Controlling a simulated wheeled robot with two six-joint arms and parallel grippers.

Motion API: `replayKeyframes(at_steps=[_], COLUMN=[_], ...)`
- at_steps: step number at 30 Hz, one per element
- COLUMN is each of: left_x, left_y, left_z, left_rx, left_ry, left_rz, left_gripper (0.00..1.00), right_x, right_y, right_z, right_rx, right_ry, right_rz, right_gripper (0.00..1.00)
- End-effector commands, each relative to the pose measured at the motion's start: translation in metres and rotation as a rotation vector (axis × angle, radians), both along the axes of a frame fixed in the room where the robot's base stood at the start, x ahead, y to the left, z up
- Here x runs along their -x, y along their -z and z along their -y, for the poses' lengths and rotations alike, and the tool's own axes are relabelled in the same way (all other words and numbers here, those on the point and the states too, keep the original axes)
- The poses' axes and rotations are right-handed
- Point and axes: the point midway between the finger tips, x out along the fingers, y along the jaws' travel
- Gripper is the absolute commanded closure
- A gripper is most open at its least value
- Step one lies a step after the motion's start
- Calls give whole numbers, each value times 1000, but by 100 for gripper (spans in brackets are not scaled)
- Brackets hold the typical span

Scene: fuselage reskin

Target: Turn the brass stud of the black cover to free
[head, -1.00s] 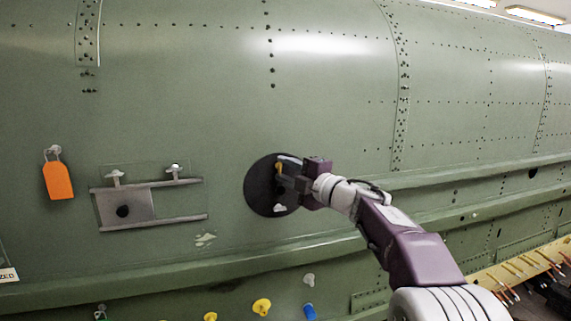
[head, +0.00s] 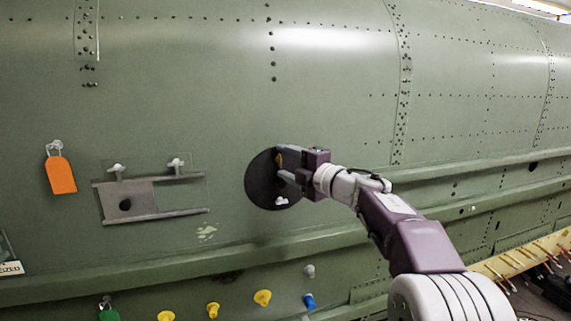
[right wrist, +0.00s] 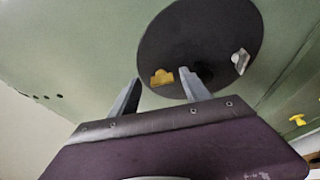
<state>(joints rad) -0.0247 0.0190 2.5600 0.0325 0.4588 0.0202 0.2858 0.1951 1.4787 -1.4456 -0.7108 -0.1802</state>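The black cover (head: 262,190) is a round disc on the green fuselage skin; it also shows in the right wrist view (right wrist: 210,30). My right gripper (head: 283,163) is open in front of the cover. In the right wrist view its two fingers (right wrist: 160,88) stand apart, with the stud between and just beyond their tips. I cannot tell whether either finger touches it. A pale latch (right wrist: 240,62) sits elsewhere on the cover. My left gripper is out of view.
A metal plate on rails (head: 128,203) and an orange tag (head: 60,175) lie to the left on the skin. A ledge (head: 180,269) runs below the cover, with yellow knobs (head: 262,298) under it. The skin above the cover is clear.

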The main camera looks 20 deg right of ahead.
Motion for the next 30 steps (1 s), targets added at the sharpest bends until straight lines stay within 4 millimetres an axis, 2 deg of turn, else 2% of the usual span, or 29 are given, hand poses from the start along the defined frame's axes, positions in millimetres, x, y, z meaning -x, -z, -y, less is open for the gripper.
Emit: replayKeyframes(at_steps=[8, 11, 15, 21, 30], left_x=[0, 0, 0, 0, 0], left_y=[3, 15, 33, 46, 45], left_z=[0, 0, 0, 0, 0], left_rx=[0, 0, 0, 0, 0], left_ry=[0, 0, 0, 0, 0], left_rz=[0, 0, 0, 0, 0], left_gripper=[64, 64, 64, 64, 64], right_x=[3, 17, 47, 77, 83], right_y=[2, 6, 7, 4, 1], right_z=[1, 8, 23, 36, 38], right_rx=[0, 1, 1, 0, -1], right_ry=[-1, 2, 5, 3, -1], right_rz=[-1, 0, 3, 0, -2], right_gripper=[45, 45, 45, 45, 45])
